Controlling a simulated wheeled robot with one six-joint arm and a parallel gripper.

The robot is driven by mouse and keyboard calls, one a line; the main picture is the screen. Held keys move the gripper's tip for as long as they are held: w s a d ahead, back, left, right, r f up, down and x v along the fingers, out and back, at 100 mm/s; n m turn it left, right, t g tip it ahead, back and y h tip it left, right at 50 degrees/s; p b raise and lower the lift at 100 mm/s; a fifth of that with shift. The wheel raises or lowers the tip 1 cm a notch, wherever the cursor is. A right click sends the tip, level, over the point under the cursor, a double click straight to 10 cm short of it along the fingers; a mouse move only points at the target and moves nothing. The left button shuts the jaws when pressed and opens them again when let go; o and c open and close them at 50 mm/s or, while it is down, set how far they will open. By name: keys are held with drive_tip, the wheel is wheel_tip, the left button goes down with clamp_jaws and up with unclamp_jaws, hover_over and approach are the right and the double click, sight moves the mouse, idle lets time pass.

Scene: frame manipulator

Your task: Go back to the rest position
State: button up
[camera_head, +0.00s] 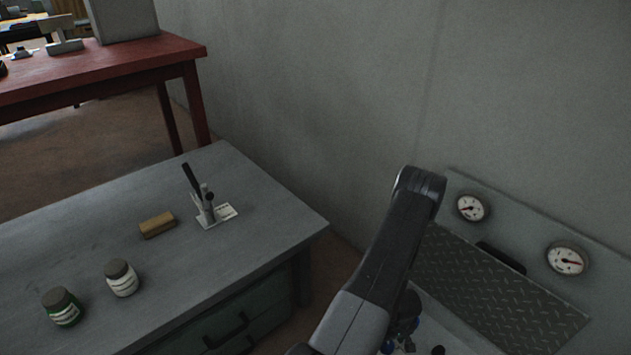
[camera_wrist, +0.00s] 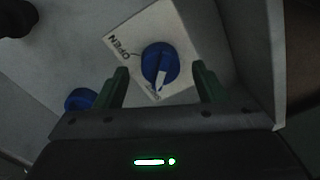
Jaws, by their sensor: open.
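My gripper (camera_wrist: 158,90) shows in the wrist view with its two green fingers spread apart, open and empty. A blue knob (camera_wrist: 158,66) with a white pointer mark sits on a white plate (camera_wrist: 128,25) marked "OPEN", between and beyond the fingers. I cannot tell whether the fingers touch the knob. In the head view my dark arm reaches down at the lower right, in front of the gauge panel (camera_head: 522,230). My gripper is not clearly seen there.
A second blue knob (camera_wrist: 80,99) is beside the left finger. The panel carries two round gauges, one left (camera_head: 471,208) and one right (camera_head: 567,259). A grey workbench (camera_head: 110,225) at left holds two jars, a wooden block (camera_head: 157,225) and a tool holder. A red table (camera_head: 110,68) stands behind.

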wheel_tip(320, 180, down, 3)
drive_tip(key=shift+a+r+b, duration=0.1)
drive_tip(key=shift+r+b, duration=0.05)
drive_tip(key=shift+b, duration=0.25)
drive_tip(key=shift+r+m+p, duration=0.4)
drive_tip(key=shift+m, duration=0.6)
drive_tip(key=m, duration=1.1)
drive_tip(key=shift+a+t, duration=0.1)
drive_tip(key=shift+t, duration=0.2)
drive_tip(key=m, duration=0.4)
drive_tip(key=shift+p, duration=0.3)
drive_tip(key=shift+r, duration=0.1)
